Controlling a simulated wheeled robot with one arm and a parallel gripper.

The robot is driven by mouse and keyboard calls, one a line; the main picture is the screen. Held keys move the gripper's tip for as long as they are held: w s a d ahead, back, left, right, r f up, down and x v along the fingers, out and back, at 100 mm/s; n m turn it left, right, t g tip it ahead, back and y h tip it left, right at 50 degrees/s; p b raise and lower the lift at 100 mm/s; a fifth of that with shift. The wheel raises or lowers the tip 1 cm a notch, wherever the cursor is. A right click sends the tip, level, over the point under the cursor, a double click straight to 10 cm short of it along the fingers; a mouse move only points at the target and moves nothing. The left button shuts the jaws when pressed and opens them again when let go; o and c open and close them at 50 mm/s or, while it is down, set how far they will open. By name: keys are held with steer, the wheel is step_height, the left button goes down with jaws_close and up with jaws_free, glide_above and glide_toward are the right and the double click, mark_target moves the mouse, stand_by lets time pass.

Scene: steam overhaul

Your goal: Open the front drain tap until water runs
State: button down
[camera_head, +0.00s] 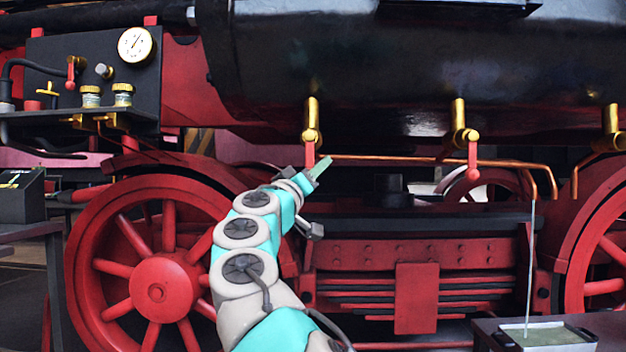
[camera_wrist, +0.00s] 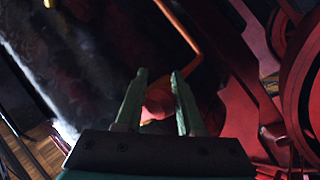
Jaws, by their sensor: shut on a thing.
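A brass drain tap (camera_head: 311,118) with a red lever (camera_head: 310,153) hangs under the black boiler, left of the other taps. Its lever points down. My gripper (camera_head: 320,168) is at the lower end of this lever. In the wrist view the two green fingers of my gripper (camera_wrist: 159,78) are shut on the red lever (camera_wrist: 158,101), which shows between them. A thin pale stream of water (camera_head: 530,265) falls from the bent end of a copper pipe (camera_head: 533,183) into a tray (camera_head: 588,341) at the lower right.
A second brass tap (camera_head: 461,124) has its red lever hanging down, and a third tap (camera_head: 613,125) is at the right edge. Red spoked wheels (camera_head: 156,290) stand left and right. A gauge panel (camera_head: 88,62) is at the upper left. A red spring pack (camera_head: 415,298) lies below.

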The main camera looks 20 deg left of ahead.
steer(key=shift+r, duration=0.1)
stand_by(0.4)
steer(key=c, duration=0.5)
jaws_free()
steer(key=shift+c, duration=0.2)
steer(key=shift+s, duration=0.1)
steer(key=shift+b+v, duration=0.35)
steer(key=shift+v, duration=0.55)
steer(key=shift+b+v, duration=0.45)
steer(key=shift+v, duration=2.55)
steer(key=shift+n, duration=0.3)
